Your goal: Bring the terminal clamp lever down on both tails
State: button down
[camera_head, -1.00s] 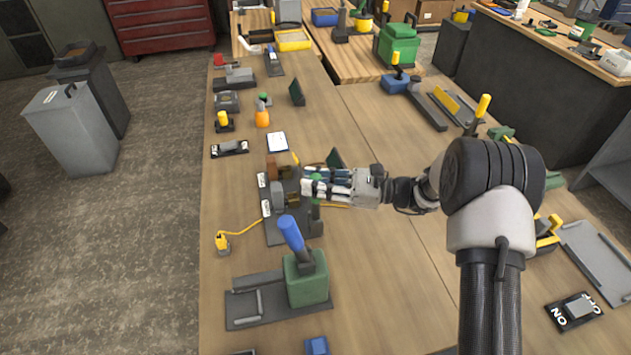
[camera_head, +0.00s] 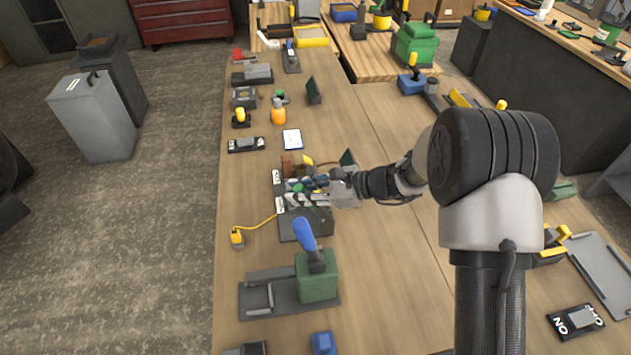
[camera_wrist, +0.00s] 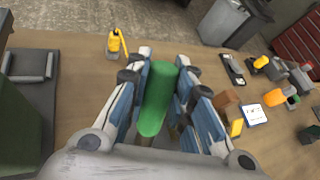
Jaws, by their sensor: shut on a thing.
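The clamp lever's green handle (camera_wrist: 158,98) is between my gripper's (camera_wrist: 163,66) blue-and-grey fingers in the wrist view, which are shut on it. In the head view my gripper (camera_head: 300,194) is low over the terminal clamp's dark base (camera_head: 305,225), and only a bit of green shows there. A yellow cable (camera_head: 262,223) runs from a yellow plug (camera_head: 237,238) to the left side of this base; the plug also shows in the wrist view (camera_wrist: 113,42). My fingers hide the clamp's jaw and the cable ends, so I cannot tell whether the lever touches the tails.
A green block (camera_head: 317,280) with a blue lever (camera_head: 303,235) stands in front of the clamp. A brown block (camera_head: 288,163) and a white card (camera_head: 292,139) lie behind it. The wooden bench (camera_head: 375,290) is clear to the front right.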

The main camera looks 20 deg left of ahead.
jog(key=s+a+f+t+h+p, duration=0.1)
jog(key=a+f+h, duration=0.1)
jog(key=s+a+f+n+t+h+p, duration=0.1)
jog(key=a+f+h, duration=0.1)
jog(key=f+h, duration=0.1)
jog(key=s+a+f+n+t+h, duration=0.1)
jog(key=a+f+h, duration=0.1)
jog(key=f, duration=0.1)
jog(key=shift+s+f+t+h+p, duration=0.2)
jog(key=shift+s+t+h+p, duration=0.1)
jog(key=shift+s+p, duration=0.1)
dwell(0.4)
jog(key=c, duration=1.5)
grip_release()
jog(key=shift+a, duration=0.1)
jog(key=shift+o, duration=0.7)
